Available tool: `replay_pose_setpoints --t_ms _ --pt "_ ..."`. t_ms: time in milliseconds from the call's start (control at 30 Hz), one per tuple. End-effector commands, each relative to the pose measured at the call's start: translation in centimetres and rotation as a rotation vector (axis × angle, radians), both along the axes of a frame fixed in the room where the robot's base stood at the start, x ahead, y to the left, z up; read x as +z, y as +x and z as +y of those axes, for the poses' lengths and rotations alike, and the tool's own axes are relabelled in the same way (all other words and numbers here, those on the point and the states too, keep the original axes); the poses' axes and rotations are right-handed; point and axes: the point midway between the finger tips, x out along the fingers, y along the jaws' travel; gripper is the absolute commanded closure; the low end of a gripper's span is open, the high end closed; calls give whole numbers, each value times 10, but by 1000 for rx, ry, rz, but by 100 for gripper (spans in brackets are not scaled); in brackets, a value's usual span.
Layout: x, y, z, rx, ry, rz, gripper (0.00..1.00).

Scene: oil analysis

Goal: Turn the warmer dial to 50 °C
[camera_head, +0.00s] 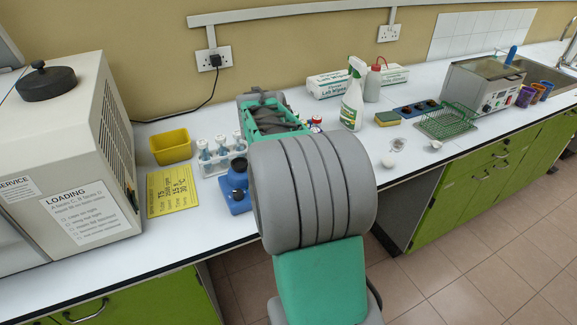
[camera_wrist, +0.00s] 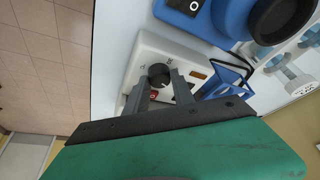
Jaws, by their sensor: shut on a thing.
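The warmer (camera_wrist: 143,58) is a white box in the wrist view, with a round black dial (camera_wrist: 159,73) on its face. My gripper (camera_wrist: 160,84) has one finger on each side of the dial and is shut on it. A red part and a small orange-lit window (camera_wrist: 198,72) show on the same face, partly behind the fingers. The scale marks around the dial are too small to read. In the head view my arm hides the warmer and the gripper's fingertips.
A blue device (camera_head: 239,203) with a black top stands beside the warmer. Left of it are a rack of bottles (camera_head: 215,160), a yellow card (camera_head: 172,190) and a yellow bin (camera_head: 171,147). A spray bottle (camera_head: 352,100) stands behind my arm to the right.

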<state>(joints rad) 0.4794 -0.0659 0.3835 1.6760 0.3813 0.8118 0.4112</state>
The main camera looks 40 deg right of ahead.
Motion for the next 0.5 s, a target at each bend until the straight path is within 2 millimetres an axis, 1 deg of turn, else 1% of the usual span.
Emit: replay_pose_setpoints --t_ms 500 --pt "1 1 0 -34 -1 -2 100"
